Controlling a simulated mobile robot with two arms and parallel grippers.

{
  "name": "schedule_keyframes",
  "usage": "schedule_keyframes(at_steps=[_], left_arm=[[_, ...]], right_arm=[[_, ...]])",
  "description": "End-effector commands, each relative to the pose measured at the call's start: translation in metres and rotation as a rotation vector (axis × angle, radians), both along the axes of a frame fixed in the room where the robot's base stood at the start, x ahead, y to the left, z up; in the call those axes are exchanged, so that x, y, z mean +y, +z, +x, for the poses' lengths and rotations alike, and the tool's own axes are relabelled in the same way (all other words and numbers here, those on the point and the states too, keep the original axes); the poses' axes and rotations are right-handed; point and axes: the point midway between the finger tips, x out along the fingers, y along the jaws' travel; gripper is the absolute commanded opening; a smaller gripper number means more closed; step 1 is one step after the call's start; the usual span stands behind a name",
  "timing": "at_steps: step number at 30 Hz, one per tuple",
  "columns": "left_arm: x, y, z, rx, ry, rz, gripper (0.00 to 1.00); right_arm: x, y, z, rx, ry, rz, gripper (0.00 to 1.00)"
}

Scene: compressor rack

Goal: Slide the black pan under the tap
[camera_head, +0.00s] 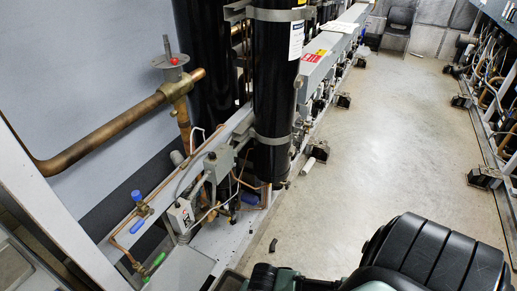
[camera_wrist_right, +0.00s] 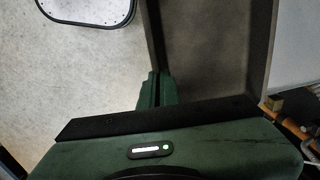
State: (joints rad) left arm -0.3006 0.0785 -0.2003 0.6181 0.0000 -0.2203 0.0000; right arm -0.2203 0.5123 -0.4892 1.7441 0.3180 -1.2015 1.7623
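The pan (camera_wrist_right: 208,45), a dark grey open tray with raised walls, fills the upper middle of the right wrist view. My right gripper (camera_wrist_right: 155,88) has its green fingers together on the pan's left wall; its near side lies against the gripper body. In the head view, a dark rimmed corner at the bottom edge may be the pan. A small brass tap with a blue handle (camera_head: 137,197) and a green-handled one (camera_head: 156,262) sit on copper pipes at lower left. I cannot tell which tap is meant. My left gripper is not in view.
A tall black cylinder (camera_head: 275,90) and the grey rack frame (camera_head: 235,122) stand beside the pipes. A large brass valve (camera_head: 178,85) is on the wall side. A small dark piece (camera_head: 273,245) lies on the floor. The aisle floor (camera_head: 380,140) is open to the right.

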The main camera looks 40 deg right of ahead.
Motion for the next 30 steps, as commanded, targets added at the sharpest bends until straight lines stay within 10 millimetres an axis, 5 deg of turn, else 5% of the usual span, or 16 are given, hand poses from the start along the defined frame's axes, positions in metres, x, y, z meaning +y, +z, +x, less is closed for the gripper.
schedule_keyframes(at_steps=[30], left_arm=[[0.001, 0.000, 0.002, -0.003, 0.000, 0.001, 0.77]], right_arm=[[0.035, -0.009, 0.097, -0.004, 0.002, 0.001, 0.00]])
